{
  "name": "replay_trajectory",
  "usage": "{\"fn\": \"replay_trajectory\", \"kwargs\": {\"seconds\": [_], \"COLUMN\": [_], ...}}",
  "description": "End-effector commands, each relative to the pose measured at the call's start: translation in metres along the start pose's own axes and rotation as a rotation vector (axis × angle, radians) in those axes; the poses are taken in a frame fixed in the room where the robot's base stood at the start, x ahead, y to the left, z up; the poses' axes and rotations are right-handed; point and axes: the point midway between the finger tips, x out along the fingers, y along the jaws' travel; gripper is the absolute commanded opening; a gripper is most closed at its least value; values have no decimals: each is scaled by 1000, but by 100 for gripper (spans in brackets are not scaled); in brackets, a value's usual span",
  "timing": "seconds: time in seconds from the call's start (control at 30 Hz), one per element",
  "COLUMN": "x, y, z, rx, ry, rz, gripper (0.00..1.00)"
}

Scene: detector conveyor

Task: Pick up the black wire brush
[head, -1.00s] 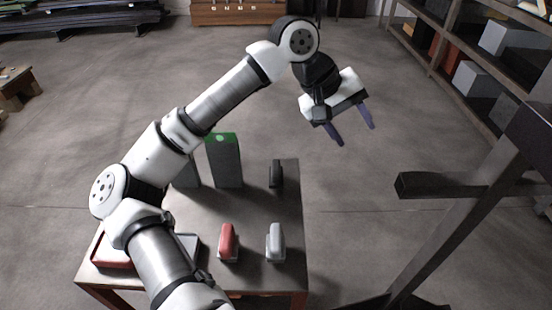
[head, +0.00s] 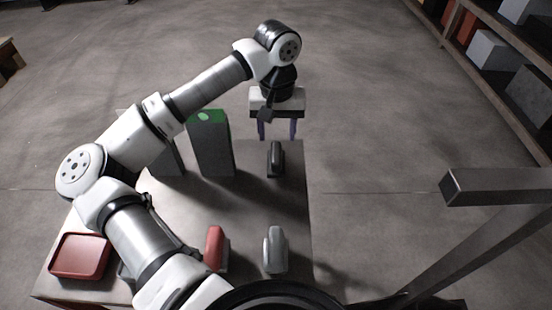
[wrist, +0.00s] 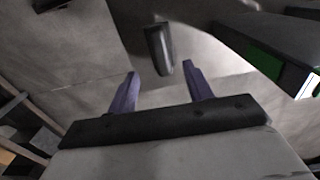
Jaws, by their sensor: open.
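The black wire brush (head: 275,160) stands near the far right corner of the table (head: 268,205). In the wrist view the dark brush (wrist: 159,48) shows ahead of and between the fingers, apart from them. My gripper (head: 277,134) is open and empty, beyond and above the brush in the head view. Its two purple fingers point down there. In the wrist view my gripper (wrist: 160,82) shows both fingers spread with nothing between them.
A tall dark box with a green top (head: 211,145) stands left of the brush, with another grey box (head: 168,160) beside it. A red brush (head: 215,247), a grey brush (head: 275,249) and a red tray (head: 79,256) are nearer. A metal frame (head: 495,187) stands at right.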

Motion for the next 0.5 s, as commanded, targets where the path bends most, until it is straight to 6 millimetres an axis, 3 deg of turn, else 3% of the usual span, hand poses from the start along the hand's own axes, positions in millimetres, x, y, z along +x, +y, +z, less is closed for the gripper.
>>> {"fn": "replay_trajectory", "kwargs": {"seconds": [0.13,0.5], "x": [20,49], "y": [0,-1], "z": [0,1], "rx": [0,0], "ry": [-2,-2], "rz": [2,5], "gripper": [51,51]}}
